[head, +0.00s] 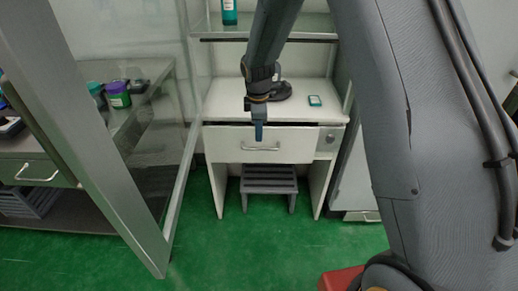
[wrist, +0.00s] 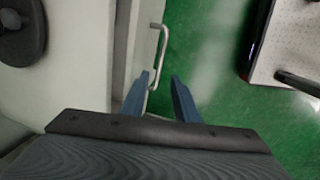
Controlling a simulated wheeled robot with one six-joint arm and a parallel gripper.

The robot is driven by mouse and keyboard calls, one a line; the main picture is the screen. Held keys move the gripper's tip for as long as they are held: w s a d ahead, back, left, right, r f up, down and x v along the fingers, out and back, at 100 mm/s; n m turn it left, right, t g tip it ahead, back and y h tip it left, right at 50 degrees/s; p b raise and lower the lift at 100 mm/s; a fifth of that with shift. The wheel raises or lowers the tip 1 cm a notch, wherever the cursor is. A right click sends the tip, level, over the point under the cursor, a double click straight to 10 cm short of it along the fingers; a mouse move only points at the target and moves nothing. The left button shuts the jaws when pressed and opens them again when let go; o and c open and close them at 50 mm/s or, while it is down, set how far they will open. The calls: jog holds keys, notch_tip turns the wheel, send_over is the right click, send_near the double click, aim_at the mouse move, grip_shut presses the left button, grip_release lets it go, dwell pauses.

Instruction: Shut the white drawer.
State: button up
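The white drawer (head: 225,143) is in the white desk in the head view, with a dark gap along its top edge. It looks slightly open. Its metal handle (head: 262,149) is on the front; the handle also shows in the wrist view (wrist: 164,38), beside the edge of the drawer front (wrist: 141,45). My gripper (head: 258,132) points down in front of the drawer, just above the handle. In the wrist view my gripper (wrist: 159,76) has its two blue fingers apart, with the near end of the handle between them in the picture. I cannot tell whether they touch it.
The white desk top (head: 225,100) bears a dark round base (head: 280,90) and a small teal-edged device (head: 314,100). A grey step stool (head: 268,180) stands under the desk. A glass door with a metal frame (head: 100,130) stands at left. Green floor (head: 270,245) is clear in front.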

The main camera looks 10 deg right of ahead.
jog(key=shift+m, duration=0.3)
jog(key=shift+w+d+f, duration=0.1)
jog(key=shift+w+f, duration=0.15)
jog(key=shift+f, duration=1.05)
jog(key=shift+w+d+f, duration=0.1)
jog(key=shift+w+f, duration=0.1)
jog(key=shift+f, duration=1.15)
jog(key=shift+w+d+f, duration=0.1)
jog(key=shift+w+f, duration=0.15)
jog(key=shift+f, duration=1.05)
grip_shut()
